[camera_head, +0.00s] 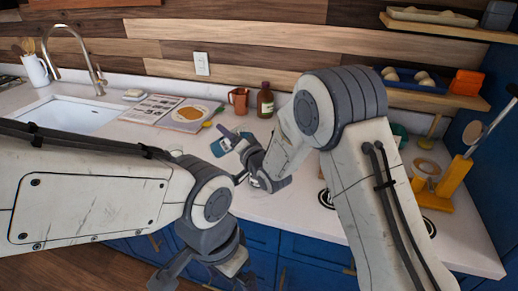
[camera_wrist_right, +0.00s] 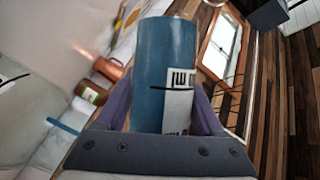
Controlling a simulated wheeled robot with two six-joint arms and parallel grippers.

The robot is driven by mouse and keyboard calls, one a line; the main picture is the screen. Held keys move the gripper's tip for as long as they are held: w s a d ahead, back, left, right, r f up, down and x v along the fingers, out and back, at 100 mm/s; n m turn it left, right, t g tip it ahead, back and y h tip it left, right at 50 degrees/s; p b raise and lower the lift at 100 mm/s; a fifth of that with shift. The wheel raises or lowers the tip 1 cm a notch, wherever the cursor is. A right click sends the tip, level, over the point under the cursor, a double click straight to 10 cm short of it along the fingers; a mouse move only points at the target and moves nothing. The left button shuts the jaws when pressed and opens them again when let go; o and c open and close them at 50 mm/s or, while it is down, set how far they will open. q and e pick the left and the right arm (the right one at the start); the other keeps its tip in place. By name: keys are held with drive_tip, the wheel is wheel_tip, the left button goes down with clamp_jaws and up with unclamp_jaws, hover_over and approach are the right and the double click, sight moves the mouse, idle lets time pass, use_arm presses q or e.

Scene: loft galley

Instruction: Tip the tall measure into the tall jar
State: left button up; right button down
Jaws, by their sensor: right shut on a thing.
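The tall measure (camera_wrist_right: 165,65) is a blue cylinder with a white label and dark marks. My right gripper (camera_wrist_right: 165,112) is shut on it, with a finger on either side. In the head view the measure (camera_head: 222,147) shows small and tilted at the right gripper (camera_head: 236,147), above the counter, partly hidden by the jaws. Its inside does not show. My left gripper (camera_head: 205,277) is open and empty, low in front of the counter's edge. I cannot make out the tall jar in either view; my arms hide part of the counter.
A copper mug (camera_head: 239,100) and a brown bottle (camera_head: 265,104) stand by the back wall. A sink (camera_head: 75,115), a magazine (camera_head: 150,108) and a board (camera_head: 188,114) lie left. A yellow stand (camera_head: 455,178) is at right, under shelves (camera_head: 435,97).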

drive_tip(key=shift+f+m+t+y+b, duration=0.25)
drive_tip(key=shift+m+t+b, duration=0.2)
drive_tip(key=shift+m, duration=0.55)
idle(1.1)
drive_tip(key=shift+d+r+m+t+y, duration=0.15)
drive_tip(key=shift+d+r+m, duration=0.1)
drive_tip(key=shift+r+m, duration=0.35)
drive_tip(key=shift+d+r+m+t+y, duration=0.1)
drive_tip(key=shift+d+r+m, duration=0.2)
drive_tip(key=shift+r, duration=0.45)
idle(0.5)
drive_tip(key=shift+w+d+r+m+t+b, duration=0.15)
drive_tip(key=shift+r+m+t+b, duration=0.3)
drive_tip(key=shift+m+b, duration=0.5)
idle(0.9)
drive_tip(key=shift+d+f+m+t+b, duration=0.25)
drive_tip(key=shift+m+b, duration=0.2)
drive_tip(key=shift+b, duration=0.6)
